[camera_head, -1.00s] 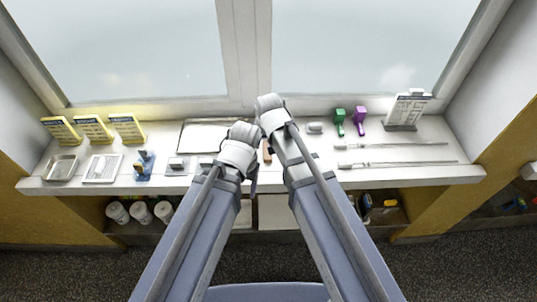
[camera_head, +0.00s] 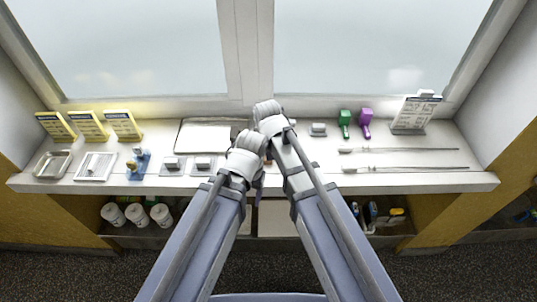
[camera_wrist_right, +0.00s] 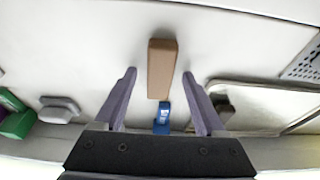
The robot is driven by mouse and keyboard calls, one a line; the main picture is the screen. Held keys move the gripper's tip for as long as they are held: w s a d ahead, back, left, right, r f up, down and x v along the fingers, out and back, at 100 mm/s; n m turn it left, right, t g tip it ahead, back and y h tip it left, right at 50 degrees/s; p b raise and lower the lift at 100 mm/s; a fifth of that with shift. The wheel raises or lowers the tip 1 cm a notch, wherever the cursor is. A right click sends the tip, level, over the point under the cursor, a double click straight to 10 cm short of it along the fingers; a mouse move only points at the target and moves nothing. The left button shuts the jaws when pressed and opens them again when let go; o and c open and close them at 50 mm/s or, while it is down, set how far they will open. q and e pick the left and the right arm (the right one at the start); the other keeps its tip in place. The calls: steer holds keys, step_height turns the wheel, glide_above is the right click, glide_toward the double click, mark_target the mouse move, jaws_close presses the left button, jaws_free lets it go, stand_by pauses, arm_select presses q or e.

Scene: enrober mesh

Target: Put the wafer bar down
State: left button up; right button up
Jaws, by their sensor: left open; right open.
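The brown wafer bar (camera_wrist_right: 161,69) shows in the right wrist view on the white counter (camera_wrist_right: 220,50). My right gripper (camera_wrist_right: 159,76) is open, one finger on each side of the bar with a gap at both sides. I cannot tell how high the fingertips are above the counter. In the head view my right arm's white wrist (camera_head: 268,113) hides the right fingers and most of the area around the bar. My left gripper (camera_head: 259,183) is open near the counter's front edge, mostly hidden by its own wrist.
A blue object (camera_wrist_right: 162,118) lies just beyond the bar. A shallow tray (camera_head: 203,134) is at left, a grey block (camera_head: 318,129) at right. Green (camera_head: 345,122) and purple (camera_head: 366,121) tools, two thin rods (camera_head: 405,168) and a sign stand (camera_head: 415,113) are farther right.

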arm_select(q)
steer(key=shift+f, duration=0.2)
arm_select(e)
steer(key=shift+f, duration=0.2)
steer(key=c, duration=1.1)
arm_select(q)
steer(key=shift+r, duration=0.1)
arm_select(e)
steer(key=shift+r, duration=0.15)
